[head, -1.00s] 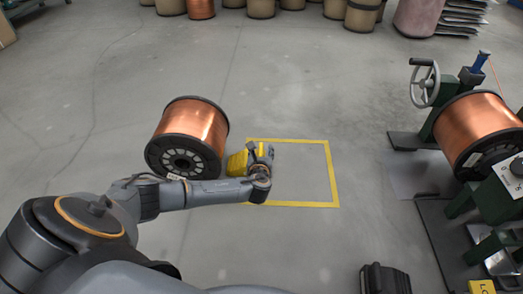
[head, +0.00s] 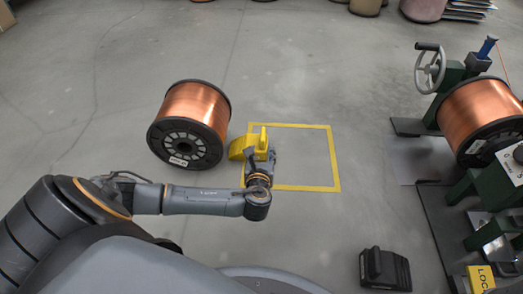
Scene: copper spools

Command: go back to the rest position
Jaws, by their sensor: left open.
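My left arm reaches in from the left. Its gripper (head: 262,160) is open near the left edge of the yellow floor square. A yellow wedge-shaped block (head: 241,148) stands on the floor directly at the gripper, against the right side of a copper spool (head: 196,106). I cannot tell whether the fingers touch the block. The spool lies on its side on the floor, with its dark flange facing me. My right gripper is not in view.
The yellow square (head: 335,160) is otherwise bare floor. A second copper spool (head: 477,112) sits in a green machine with a handwheel (head: 430,68) at the right. A black block (head: 385,269) lies at the lower right. Several drums stand at the top edge.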

